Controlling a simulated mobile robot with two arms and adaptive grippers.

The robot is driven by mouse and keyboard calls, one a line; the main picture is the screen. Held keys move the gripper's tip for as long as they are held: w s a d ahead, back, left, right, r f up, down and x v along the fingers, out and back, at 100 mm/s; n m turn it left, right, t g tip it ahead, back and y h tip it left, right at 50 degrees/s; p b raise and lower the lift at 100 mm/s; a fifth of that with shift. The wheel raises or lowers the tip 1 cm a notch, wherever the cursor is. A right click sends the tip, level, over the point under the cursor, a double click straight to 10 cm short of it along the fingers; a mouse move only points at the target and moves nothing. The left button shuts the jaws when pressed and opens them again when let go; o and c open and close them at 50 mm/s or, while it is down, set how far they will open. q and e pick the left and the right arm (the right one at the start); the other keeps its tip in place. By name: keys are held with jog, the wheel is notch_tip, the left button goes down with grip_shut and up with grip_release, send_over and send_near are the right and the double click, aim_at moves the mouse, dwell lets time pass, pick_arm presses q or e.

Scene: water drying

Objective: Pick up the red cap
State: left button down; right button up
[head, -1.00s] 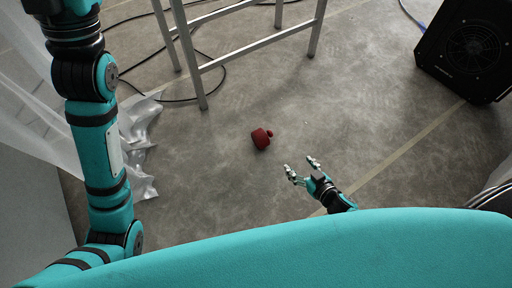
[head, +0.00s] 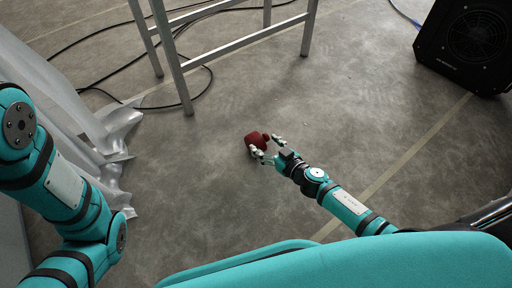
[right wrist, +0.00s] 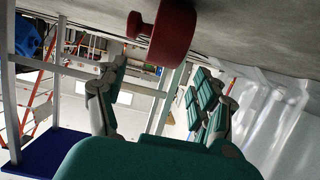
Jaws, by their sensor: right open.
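The red cap (head: 257,140) lies on the grey concrete floor near the middle of the head view. It also shows at the top of the right wrist view (right wrist: 172,36), just beyond the fingers, with its small knob to the left. My right gripper (head: 270,147) is open at the cap, its fingers on the near side and partly overlapping it. In the right wrist view the two fingers (right wrist: 160,98) are spread with nothing between them. I cannot tell whether a finger touches the cap. My left arm is at the left; its gripper is out of view.
A metal frame (head: 180,80) stands behind the cap, with black cables (head: 120,95) on the floor around it. A black fan box (head: 470,45) is at the upper right. Translucent plastic sheeting (head: 105,140) hangs and lies at the left. The floor right of the cap is clear.

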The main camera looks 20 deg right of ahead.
aim_at(258, 141)
jog(key=shift+w+a+f, duration=0.15)
jog(key=shift+w+f, duration=0.1)
jog(key=shift+w, duration=0.35)
jog(key=b+x, duration=0.3)
jog(key=x, duration=0.1)
jog(key=shift+w+a+f+b, duration=0.1)
jog(key=shift+a+f+b, duration=0.05)
jog(key=shift+f+b, duration=0.25)
jog(key=shift+w, duration=0.25)
jog(key=shift+c, duration=0.2)
jog(key=shift+a, duration=0.1)
jog(key=c, duration=1.3)
jog(key=shift+o, duration=0.2)
jog(key=shift+r, duration=0.15)
